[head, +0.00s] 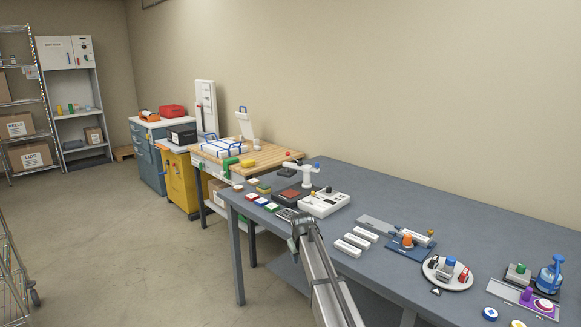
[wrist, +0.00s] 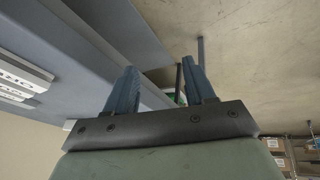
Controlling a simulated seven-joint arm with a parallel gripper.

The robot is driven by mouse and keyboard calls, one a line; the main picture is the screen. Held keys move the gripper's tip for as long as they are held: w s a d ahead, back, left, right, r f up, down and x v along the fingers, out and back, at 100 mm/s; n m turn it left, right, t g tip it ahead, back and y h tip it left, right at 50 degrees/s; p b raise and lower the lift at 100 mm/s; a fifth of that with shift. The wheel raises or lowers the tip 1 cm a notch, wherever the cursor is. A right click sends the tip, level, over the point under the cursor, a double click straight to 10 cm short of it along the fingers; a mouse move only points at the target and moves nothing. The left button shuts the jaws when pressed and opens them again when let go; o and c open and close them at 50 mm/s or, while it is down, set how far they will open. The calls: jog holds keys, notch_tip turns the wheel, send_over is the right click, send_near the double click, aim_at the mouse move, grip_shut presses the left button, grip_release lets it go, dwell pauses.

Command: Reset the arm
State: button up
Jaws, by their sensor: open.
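My gripper (wrist: 160,88) shows in the wrist view with its two blue-grey fingers apart and nothing between them. In the head view my arm reaches up from the bottom edge, and the arm's end (head: 300,222) is at the front edge of the grey-blue table (head: 400,200). The fingers are too small there to make out. In the wrist view the table's edge and underside (wrist: 120,30) lie to the upper left of the fingers, with the floor (wrist: 250,40) beyond.
White labelled blocks (head: 357,241) lie right of my arm. A white device (head: 323,202) stands behind its end. A wooden-topped bench (head: 265,157) stands beyond the table. The floor at left is open.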

jog(key=s+d+f+m+g, duration=0.1)
jog(key=s+d+f+g, duration=0.3)
jog(key=s+f, duration=1.15)
jog(key=s+d+f+m+g, duration=0.15)
jog(key=s+d+f, duration=0.35)
jog(key=s+f, duration=1)
jog(key=s+d+f+m+g, duration=0.1)
jog(key=s+f+g, duration=0.1)
jog(key=s, duration=1)
jog(key=s+d+f+g, duration=0.1)
jog(key=s+f, duration=0.4)
jog(key=s, duration=0.7)
jog(key=s+d+f+m+g, duration=0.1)
jog(key=s+f+g, duration=0.2)
jog(key=s, duration=0.9)
jog(key=shift+s+d+f+m, duration=0.35)
jog(key=shift+d, duration=0.05)
